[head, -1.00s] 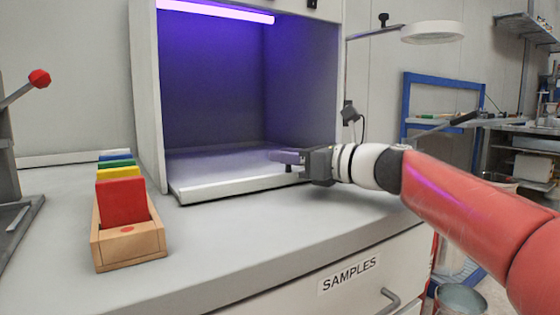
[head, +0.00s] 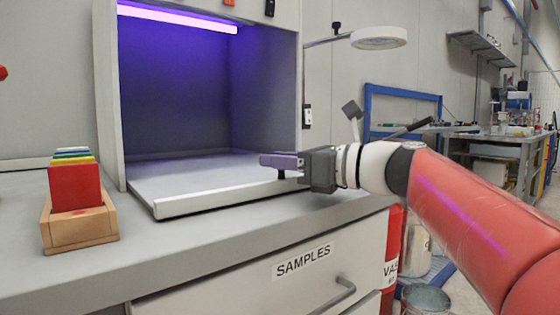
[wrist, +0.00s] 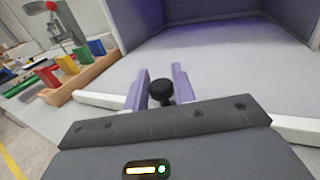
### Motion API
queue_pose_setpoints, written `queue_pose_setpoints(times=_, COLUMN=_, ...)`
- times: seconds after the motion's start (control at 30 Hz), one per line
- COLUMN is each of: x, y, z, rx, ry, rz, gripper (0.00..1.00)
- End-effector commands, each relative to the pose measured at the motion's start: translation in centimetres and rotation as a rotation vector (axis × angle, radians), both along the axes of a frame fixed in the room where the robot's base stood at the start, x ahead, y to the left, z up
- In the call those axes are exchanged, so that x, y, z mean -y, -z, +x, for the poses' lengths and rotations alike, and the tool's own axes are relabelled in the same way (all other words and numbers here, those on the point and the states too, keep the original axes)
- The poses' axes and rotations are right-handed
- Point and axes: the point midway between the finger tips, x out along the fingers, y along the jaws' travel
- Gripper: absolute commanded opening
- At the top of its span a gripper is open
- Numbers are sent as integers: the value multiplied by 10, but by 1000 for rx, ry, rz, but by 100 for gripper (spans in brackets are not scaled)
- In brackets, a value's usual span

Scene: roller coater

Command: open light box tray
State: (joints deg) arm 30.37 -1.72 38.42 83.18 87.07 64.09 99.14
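The light box (head: 108,100) stands open at the front, lit violet inside. Its pale tray (head: 205,179) has a white front lip and sticks out a little past the box's front edge. The tray's lip also shows in the wrist view (wrist: 100,100).
A wooden holder (head: 80,231) with coloured plates stands on the counter (head: 180,245), left of the tray. A drawer marked SAMPLES (head: 235,282) is below. A magnifier lamp (head: 379,38) hangs at the right. The counter before the tray is clear.

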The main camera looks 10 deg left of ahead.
Motion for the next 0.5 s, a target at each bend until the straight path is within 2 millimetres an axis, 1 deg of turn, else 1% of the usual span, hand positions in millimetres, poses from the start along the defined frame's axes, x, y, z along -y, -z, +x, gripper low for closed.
queue_pose_setpoints(times=0.03, x=0, y=0, z=0, rx=-1, ry=0, rz=0, gripper=33)
queue_pose_setpoints(times=0.1, x=0, y=0, z=0, rx=-1, ry=0, rz=0, gripper=42)
queue_pose_setpoints(times=0.13, x=0, y=0, z=0, rx=0, ry=0, rz=0, gripper=44)
queue_pose_setpoints(times=0.37, x=0, y=0, z=0, rx=0, ry=0, rz=0, gripper=44)
queue_pose_setpoints(times=0.5, x=7, y=1, z=-2, rx=1, ry=1, rz=-1, gripper=44)
